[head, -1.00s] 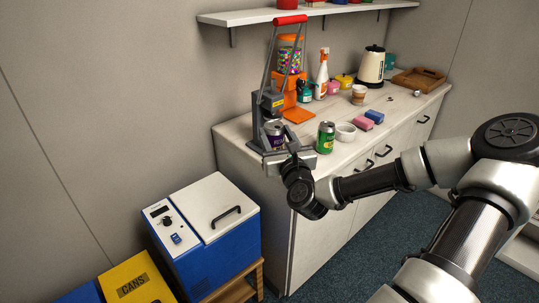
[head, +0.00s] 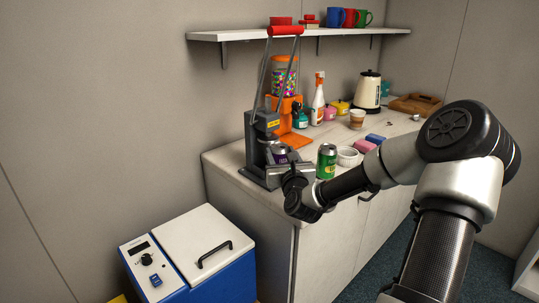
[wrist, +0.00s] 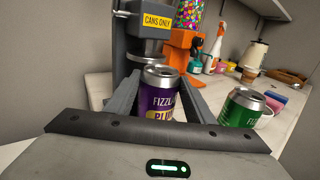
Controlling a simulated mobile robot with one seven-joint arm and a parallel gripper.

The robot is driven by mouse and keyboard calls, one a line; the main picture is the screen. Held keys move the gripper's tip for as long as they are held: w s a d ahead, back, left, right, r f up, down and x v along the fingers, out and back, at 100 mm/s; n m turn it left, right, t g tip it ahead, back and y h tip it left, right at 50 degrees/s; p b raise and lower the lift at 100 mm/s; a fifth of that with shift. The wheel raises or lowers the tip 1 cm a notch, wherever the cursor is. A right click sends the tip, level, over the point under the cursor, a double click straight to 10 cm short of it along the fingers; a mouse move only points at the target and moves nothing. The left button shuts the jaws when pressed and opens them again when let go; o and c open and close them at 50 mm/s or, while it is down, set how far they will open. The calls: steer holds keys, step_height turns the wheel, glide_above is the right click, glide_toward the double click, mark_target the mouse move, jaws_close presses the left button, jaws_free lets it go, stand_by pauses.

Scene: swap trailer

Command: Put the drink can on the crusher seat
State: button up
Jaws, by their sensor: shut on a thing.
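The purple drink can (head: 281,154) is between the fingers of my gripper (wrist: 162,92), which is shut on it. The grey can crusher (head: 262,132), with a red-handled lever, stands at the near left end of the counter. Its round press head (wrist: 147,48), under a "CANS ONLY" plate, appears behind and above the can. The crusher seat is hidden by the can and gripper; I cannot tell whether the can touches it.
A green can (head: 326,161) stands close right of my gripper, with a white bowl (head: 349,156) beyond it. An orange candy dispenser (head: 284,110) is behind the crusher. A blue and white chest (head: 200,250) stands below on the left. A shelf (head: 300,33) runs above the counter.

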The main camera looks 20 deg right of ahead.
steer(key=w, duration=0.1)
steer(key=w+a, duration=0.1)
steer(key=w, duration=0.3)
steer(key=shift+a+f+b, duration=0.25)
steer(key=shift+a+b, duration=0.1)
steer(key=shift+b, duration=0.05)
steer(key=shift+f, duration=0.2)
steer(key=o, duration=1.1)
steer(key=shift+r, duration=0.1)
steer(key=p+v, duration=0.1)
steer(key=v, duration=1.1)
